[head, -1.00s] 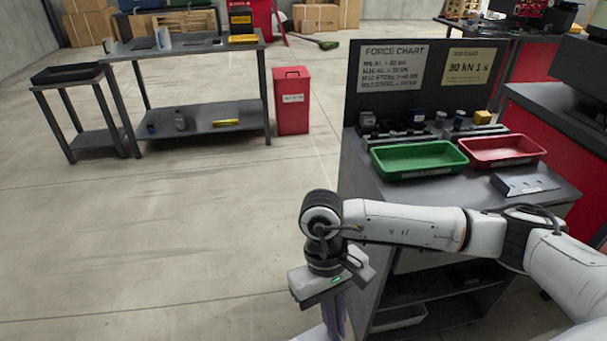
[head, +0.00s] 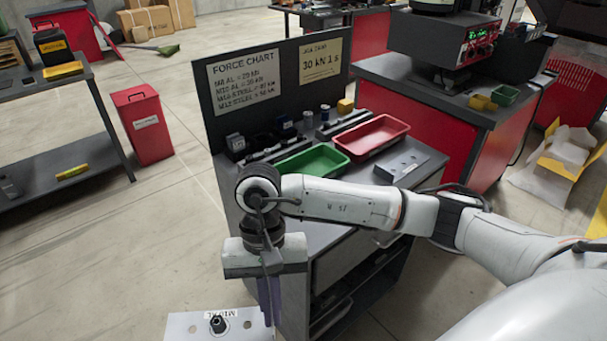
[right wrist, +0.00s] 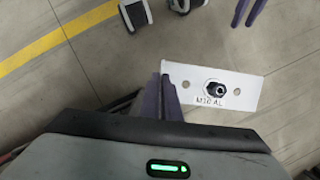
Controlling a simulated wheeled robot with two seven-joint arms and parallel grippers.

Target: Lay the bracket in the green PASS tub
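The bracket is a pale plate marked M10 AL with a dark nut-like fitting, low in the head view (head: 190,328) and in the right wrist view (right wrist: 238,92). My right gripper (head: 268,300) is shut on one edge of it; its purple fingers also show in the right wrist view (right wrist: 166,98). The bracket is held over open floor, left of the bench. The green tub (head: 314,161) stands on the bench behind my right forearm, which hides its near part. It looks empty. At the top of the right wrist view, my left gripper (right wrist: 249,10) shows two purple fingertips apart, with nothing between them.
A red tub (head: 371,136) sits right of the green one, and a grey labelled block (head: 403,167) lies in front of it. The force chart board (head: 244,90) rises behind. A red bin (head: 142,125) stands left, with clear floor between.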

